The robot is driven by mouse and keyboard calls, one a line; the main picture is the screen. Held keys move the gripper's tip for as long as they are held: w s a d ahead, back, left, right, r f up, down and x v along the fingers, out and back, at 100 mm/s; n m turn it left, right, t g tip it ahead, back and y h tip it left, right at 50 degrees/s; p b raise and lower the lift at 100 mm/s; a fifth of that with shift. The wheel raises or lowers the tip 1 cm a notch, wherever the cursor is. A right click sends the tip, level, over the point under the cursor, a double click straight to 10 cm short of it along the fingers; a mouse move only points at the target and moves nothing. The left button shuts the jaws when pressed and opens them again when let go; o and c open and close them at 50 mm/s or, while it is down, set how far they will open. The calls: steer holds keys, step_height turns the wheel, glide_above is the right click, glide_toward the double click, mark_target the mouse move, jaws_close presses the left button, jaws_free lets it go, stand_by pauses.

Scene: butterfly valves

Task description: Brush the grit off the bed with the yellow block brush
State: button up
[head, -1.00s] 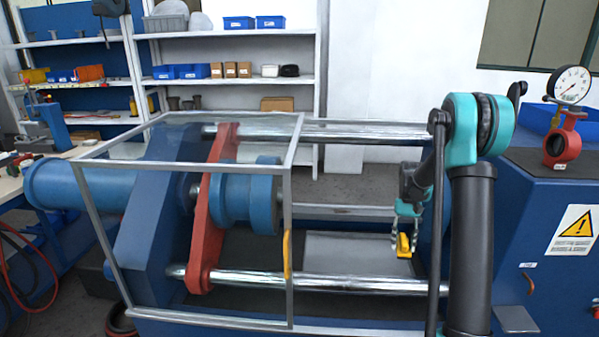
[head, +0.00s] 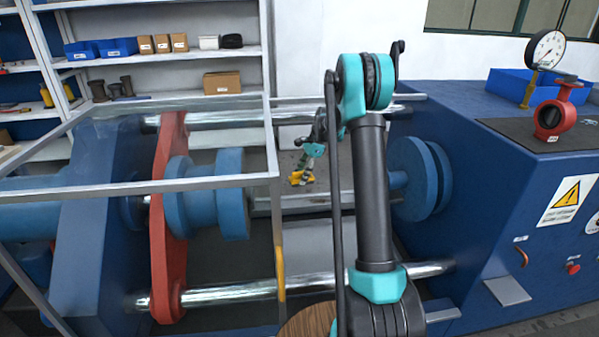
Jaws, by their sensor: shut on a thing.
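The yellow block brush (head: 299,180) shows small in the head view, left of my upright arm column. My gripper (head: 307,168) is shut on it from above and holds it over the far side of the machine. Whether the brush touches a surface cannot be told. The bed (head: 305,207) lies low between the bars, partly hidden by my arm. No grit can be made out at this size.
A grey guard frame (head: 279,225) with a yellow handle stands at left, around the red plate (head: 168,220). Steel bars (head: 235,290) cross front and back. A blue cabinet (head: 500,200) at right carries a gauge (head: 546,50) and a red valve (head: 556,115).

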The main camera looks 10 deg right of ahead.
steer(key=shift+w+a+r+m+t, duration=0.1)
steer(key=shift+w+r+m+t, duration=0.25)
steer(key=shift+w+m, duration=0.45)
steer(key=shift+w+f+m, duration=0.1)
steer(key=shift+m, duration=0.2)
steer(key=shift+f, duration=5.05)
steer(key=shift+f, duration=0.75)
steer(key=shift+d, duration=7.55)
steer(key=shift+a, duration=0.1)
